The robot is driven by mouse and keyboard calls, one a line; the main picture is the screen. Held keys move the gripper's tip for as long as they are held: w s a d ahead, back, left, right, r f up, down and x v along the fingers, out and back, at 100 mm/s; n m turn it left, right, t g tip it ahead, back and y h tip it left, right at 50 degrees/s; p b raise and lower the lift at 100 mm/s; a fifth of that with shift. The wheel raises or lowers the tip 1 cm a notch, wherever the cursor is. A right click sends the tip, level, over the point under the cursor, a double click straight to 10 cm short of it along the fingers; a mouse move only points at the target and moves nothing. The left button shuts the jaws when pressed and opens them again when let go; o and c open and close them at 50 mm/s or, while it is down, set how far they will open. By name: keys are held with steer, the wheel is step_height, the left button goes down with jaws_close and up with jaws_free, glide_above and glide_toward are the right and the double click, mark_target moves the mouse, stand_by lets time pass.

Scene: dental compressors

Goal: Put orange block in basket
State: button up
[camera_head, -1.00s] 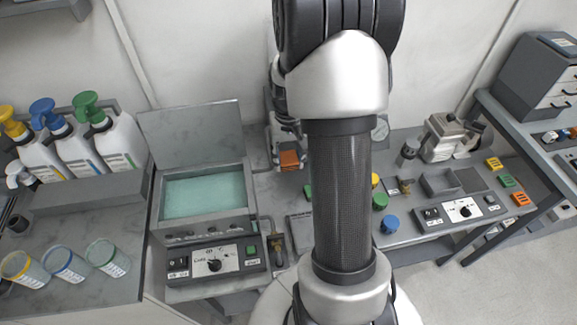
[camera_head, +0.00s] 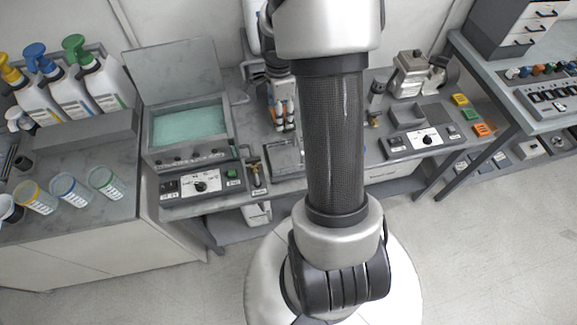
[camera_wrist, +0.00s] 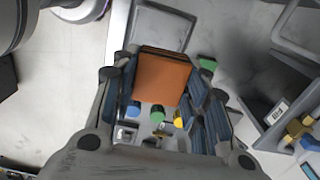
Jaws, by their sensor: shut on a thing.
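The orange block (camera_wrist: 163,79) is large in the middle of the wrist view, between the two blue-padded fingers of my gripper (camera_wrist: 165,88). My gripper is shut on it. In the head view my gripper (camera_head: 283,108) is partly hidden left of my arm link, above the middle of the bench, with a little orange showing between its fingers. No basket can be told for certain. A small open grey tray (camera_head: 435,114) sits on the right part of the bench.
A bath with a raised lid (camera_head: 180,68) stands left of the gripper. Bottles (camera_head: 95,80) and cups (camera_head: 70,190) stand farther left. A control box (camera_head: 425,138) is right.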

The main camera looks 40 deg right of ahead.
mark_target(283, 159)
steer(key=shift+s+f+m, duration=0.1)
steer(key=shift+s+m, duration=0.05)
steer(key=shift+m, duration=0.15)
step_height(283, 159, down, 20)
steer(key=b, duration=0.5)
steer(key=shift+f, duration=0.1)
steer(key=o, duration=0.7)
steer(key=shift+o, duration=0.9)
